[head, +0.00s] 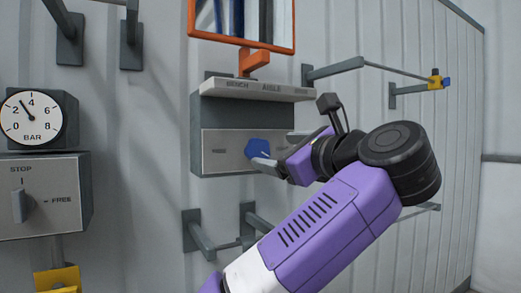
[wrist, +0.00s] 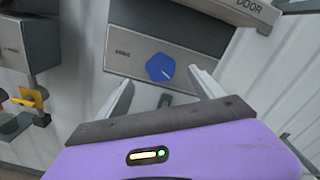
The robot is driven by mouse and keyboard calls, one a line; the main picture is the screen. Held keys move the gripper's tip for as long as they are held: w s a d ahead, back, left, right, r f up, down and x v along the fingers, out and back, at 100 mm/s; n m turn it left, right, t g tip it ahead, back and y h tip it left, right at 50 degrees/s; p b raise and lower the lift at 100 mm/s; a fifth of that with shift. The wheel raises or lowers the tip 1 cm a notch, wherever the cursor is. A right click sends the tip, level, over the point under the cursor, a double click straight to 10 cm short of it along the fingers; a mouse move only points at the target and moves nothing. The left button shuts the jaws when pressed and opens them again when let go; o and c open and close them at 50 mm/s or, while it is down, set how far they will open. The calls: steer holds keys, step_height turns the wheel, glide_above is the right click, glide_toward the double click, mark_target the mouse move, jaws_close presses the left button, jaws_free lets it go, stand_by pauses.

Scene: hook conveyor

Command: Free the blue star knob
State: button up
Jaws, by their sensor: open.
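The blue star knob (head: 256,148) sits on the grey front panel of a wall box, with a small white mark near one edge. In the wrist view the blue star knob (wrist: 160,68) lies ahead of my gripper, between the lines of the fingers. My gripper (wrist: 160,88) is open and empty, its two fingers apart. In the head view my gripper (head: 268,162) is close to the knob at its lower right. I cannot tell whether a fingertip touches it. My wrist hides part of the panel's right side.
A shelf (head: 255,88) marked "BENCH" and "AISLE" juts out above the panel, with an orange-framed mirror (head: 240,20) over it. A STOP/FREE lever box (head: 45,195) and a pressure gauge (head: 31,117) are at the left. Grey brackets (head: 200,238) stick out below.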

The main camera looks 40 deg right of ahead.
mark_target(259, 149)
steer(key=p+x, duration=0.1)
steer(key=x, duration=0.6)
steer(key=shift+w+d+p, duration=0.1)
steer(key=shift+w+p, duration=0.2)
steer(key=shift+w, duration=0.05)
steer(key=c, duration=1.4)
